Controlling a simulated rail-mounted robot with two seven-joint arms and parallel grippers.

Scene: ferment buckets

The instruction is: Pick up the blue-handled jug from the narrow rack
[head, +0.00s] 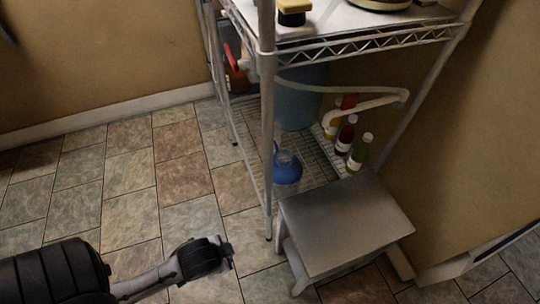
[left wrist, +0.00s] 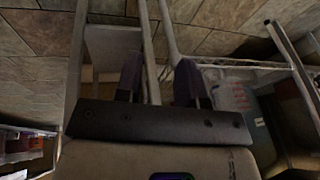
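The blue-handled jug (head: 287,168) stands on the lower wire shelf of the narrow rack (head: 268,130), near its front left post. My right gripper is not in view.
A grey step stool (head: 345,225) stands close before the rack, right of the jug. Several bottles (head: 357,152), a blue bucket (head: 298,100) and a red-handled container (head: 236,78) are on the lower level. The tiled floor (head: 120,190) at left is clear.

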